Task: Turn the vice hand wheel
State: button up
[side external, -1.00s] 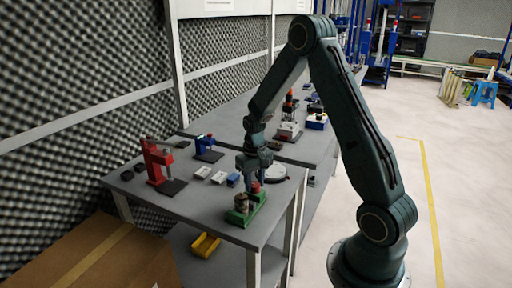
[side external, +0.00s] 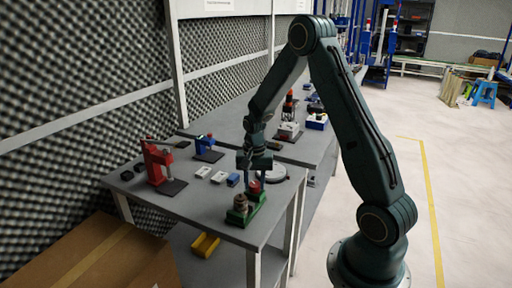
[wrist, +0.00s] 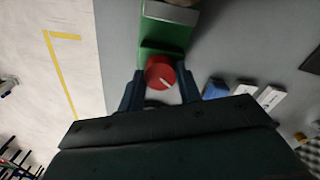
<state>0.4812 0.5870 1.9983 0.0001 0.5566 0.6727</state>
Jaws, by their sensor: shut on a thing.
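The green vice (side external: 243,217) stands near the front right edge of the near table. It also shows at the top of the wrist view (wrist: 166,34). Its red hand wheel (wrist: 160,72) is round, with a white line on its face pointing to the lower right. In the side view the wheel (side external: 255,187) shows only in part below my gripper. My gripper (wrist: 160,88) is shut on the hand wheel, with one dark finger at either side of it. The fingers' contact with the wheel is partly hidden.
A red press (side external: 157,163) and a blue device (side external: 208,148) stand farther left on the table. A small blue block (side external: 233,180) and white blocks (side external: 203,171) lie left of the vice. A round grey disc (side external: 275,174) lies just behind it.

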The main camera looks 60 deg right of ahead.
aim_at(254, 184)
jog(key=o, duration=1)
jog(key=shift+r, duration=0.15)
notch_tip(254, 184, up, 14)
jog(key=shift+f, duration=0.2)
dwell(0.5)
